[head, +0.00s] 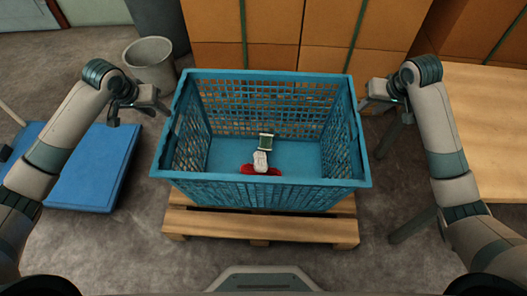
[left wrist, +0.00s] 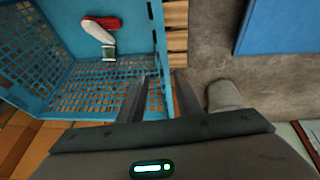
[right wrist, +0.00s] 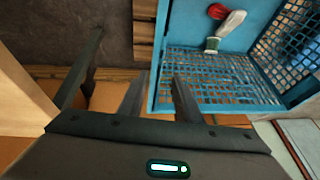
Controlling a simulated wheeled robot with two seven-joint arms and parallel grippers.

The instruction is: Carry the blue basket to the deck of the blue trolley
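The blue basket (head: 265,195), with mesh walls, stands upright on a wooden pallet (head: 225,225).
A grey bin (head: 150,62) stands behind the trolley, left of the basket. Stacked cardboard boxes (head: 285,25) are close behind the basket. A wooden table (head: 490,125) is at the right. Grey floor lies between pallet and trolley.

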